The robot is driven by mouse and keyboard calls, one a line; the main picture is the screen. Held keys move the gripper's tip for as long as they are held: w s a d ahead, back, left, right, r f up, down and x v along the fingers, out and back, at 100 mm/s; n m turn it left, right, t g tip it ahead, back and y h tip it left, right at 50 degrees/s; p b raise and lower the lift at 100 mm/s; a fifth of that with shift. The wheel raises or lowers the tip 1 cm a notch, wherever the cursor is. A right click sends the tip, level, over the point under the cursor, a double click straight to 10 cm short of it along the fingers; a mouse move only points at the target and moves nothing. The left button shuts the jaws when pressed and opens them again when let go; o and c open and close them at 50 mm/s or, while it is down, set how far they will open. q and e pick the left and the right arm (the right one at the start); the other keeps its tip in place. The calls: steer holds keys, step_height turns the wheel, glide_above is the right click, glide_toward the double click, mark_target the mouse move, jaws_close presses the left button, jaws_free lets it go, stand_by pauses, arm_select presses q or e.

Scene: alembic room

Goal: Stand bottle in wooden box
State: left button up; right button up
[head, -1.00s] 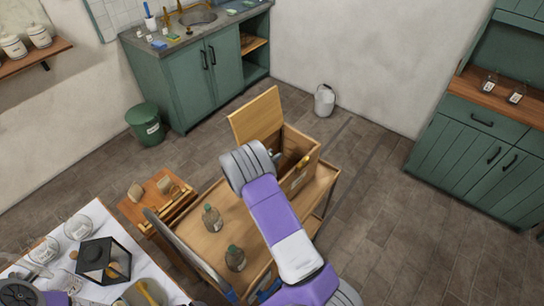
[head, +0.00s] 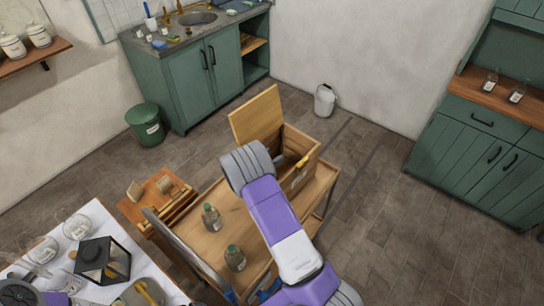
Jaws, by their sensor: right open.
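The wooden box (head: 299,181) stands at the far end of a wooden cart (head: 203,245), its lid (head: 258,117) raised. Two greenish bottles stand upright on the cart top: one bottle (head: 211,217) farther back and one bottle (head: 235,258) nearer. My right arm reaches across the cart. My right gripper (head: 280,158) is at the box opening, open, mostly hidden behind its own wrist. I cannot see any bottle at it, and most of the box's inside is hidden. Part of my left arm shows at the lower left corner; its gripper is not visible.
A small wooden stand (head: 150,207) adjoins the cart's left side. A white table with a black lantern (head: 103,261) and glassware is at lower left. A green bin (head: 146,124), a sink cabinet (head: 190,80) and a white pail (head: 324,100) stand behind. Floor at right is clear.

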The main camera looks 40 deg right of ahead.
arm_select(q)
steer(key=shift+r+p, duration=0.3)
steer(key=shift+r, duration=0.05)
arm_select(e)
steer(key=shift+s+a, duration=0.15)
arm_select(q)
steer(key=shift+r, duration=0.2)
arm_select(e)
steer(key=v, duration=1.2)
steer(key=shift+r, duration=0.4)
